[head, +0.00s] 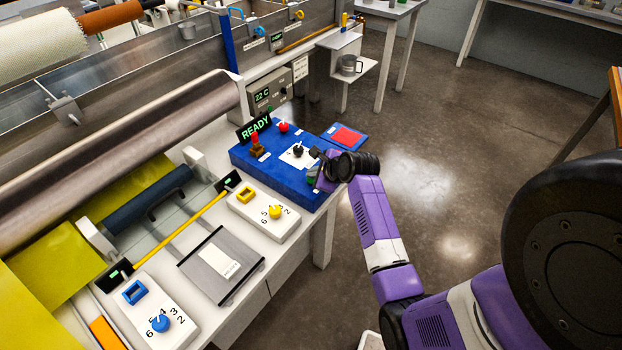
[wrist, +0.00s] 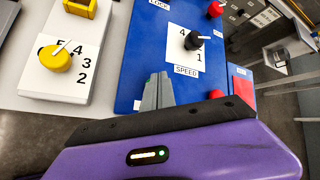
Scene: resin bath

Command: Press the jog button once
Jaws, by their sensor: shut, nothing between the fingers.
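The blue control panel (head: 240,158) stands on the white bench, and it fills the middle of the wrist view (wrist: 140,50). It carries a black speed knob (head: 297,149), which shows in the wrist view (wrist: 194,41) above a "SPEED" label. A red button (head: 283,127) sits at its far side. A second red piece (wrist: 216,94) shows in the wrist view, partly hidden by my gripper. My gripper (wrist: 157,90) is shut and empty, fingertips over the panel's near part; contact cannot be told. No jog label is readable, and my gripper hides part of the panel.
A "READY" display (head: 254,130) and a red-topped lever (head: 254,140) stand at the panel's back left. A red pad (head: 347,135) lies to its right. A yellow dial (head: 275,212) is on a white box nearby. The rollers (head: 120,160) are at left; open floor is at right.

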